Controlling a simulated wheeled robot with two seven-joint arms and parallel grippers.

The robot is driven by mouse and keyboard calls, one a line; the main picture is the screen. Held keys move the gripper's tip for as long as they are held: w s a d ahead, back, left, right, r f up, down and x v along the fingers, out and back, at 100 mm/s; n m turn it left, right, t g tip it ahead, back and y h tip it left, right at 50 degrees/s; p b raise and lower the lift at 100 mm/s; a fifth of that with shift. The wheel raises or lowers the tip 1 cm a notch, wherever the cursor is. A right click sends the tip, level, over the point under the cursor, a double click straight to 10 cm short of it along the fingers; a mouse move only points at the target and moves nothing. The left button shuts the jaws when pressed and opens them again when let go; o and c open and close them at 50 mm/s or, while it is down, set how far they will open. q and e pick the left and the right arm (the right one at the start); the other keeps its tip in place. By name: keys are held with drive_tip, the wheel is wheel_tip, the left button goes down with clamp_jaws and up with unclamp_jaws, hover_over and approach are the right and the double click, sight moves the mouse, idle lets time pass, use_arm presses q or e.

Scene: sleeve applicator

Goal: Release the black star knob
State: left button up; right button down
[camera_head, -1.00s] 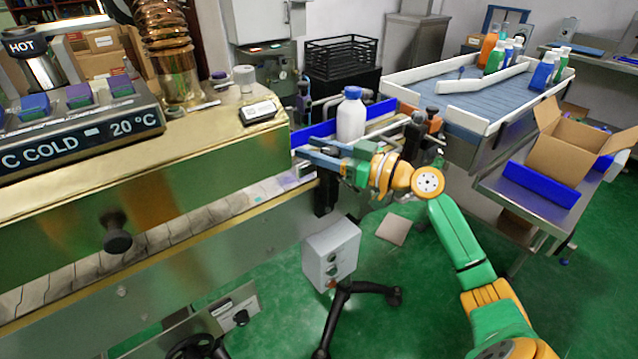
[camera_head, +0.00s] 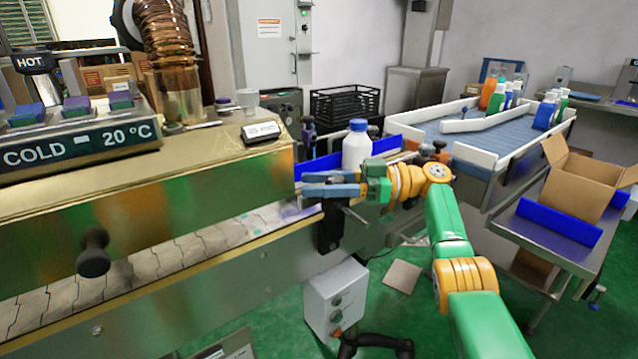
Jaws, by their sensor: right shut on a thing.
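My right gripper (camera_head: 312,185) reaches in from the right, its two blue-grey fingers pointing left and close together at the conveyor's near edge, just past the tunnel exit. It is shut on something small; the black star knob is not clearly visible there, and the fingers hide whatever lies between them. A black bracket (camera_head: 330,232) hangs on the conveyor side directly below the fingers. My left gripper is not in view.
A white bottle (camera_head: 357,147) with a blue cap stands upright just behind the gripper. The brass tunnel (camera_head: 200,195) with a round black knob (camera_head: 93,255) fills the left. A grey control box (camera_head: 337,296) stands below; an open carton (camera_head: 583,180) is at right.

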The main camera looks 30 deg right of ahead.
drive_tip(key=shift+f, duration=0.2)
idle(0.3)
drive_tip(key=c, duration=0.5)
unclamp_jaws()
drive_tip(key=shift+a, duration=0.1)
drive_tip(key=shift+o, duration=0.5)
drive_tip(key=shift+r, duration=0.1)
